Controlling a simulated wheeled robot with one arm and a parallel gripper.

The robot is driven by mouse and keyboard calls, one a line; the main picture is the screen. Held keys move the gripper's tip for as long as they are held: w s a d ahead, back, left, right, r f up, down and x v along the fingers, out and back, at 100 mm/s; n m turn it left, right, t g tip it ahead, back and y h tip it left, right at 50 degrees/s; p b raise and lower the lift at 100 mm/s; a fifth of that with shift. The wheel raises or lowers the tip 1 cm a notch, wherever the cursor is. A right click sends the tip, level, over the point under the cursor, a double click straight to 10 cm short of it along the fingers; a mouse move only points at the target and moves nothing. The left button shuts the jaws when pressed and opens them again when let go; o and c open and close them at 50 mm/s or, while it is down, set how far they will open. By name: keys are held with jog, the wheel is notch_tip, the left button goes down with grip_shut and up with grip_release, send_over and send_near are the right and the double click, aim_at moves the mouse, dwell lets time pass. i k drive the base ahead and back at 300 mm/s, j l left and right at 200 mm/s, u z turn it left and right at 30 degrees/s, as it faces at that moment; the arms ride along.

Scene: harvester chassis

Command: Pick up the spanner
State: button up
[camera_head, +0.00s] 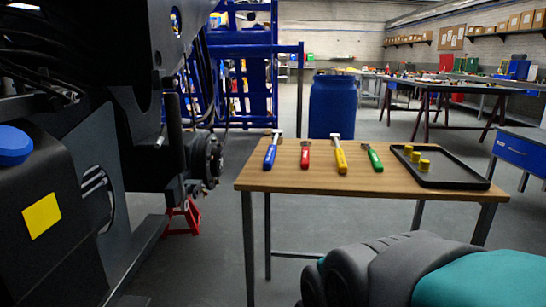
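Several hand tools lie in a row on a small wooden table (320,182), their handles towards me and their metal heads at the far end. From left to right they are a blue-handled tool (270,156), a red-handled tool (305,156), a yellow-handled tool (341,159) and a green-handled tool (375,160). The heads are too small to tell for sure which one is the spanner. My grey and teal arm shows at the bottom right, in front of the table and apart from the tools. My gripper is not in view.
A black tray (454,177) with yellow cylinders (424,165) sits on the table's right side. A blue bin (333,108) stands behind the table. Dark machinery (75,190) fills the left, with a red stand (184,216) beneath.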

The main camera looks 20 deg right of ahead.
aim_at(378, 166)
jog(key=z, duration=0.95)
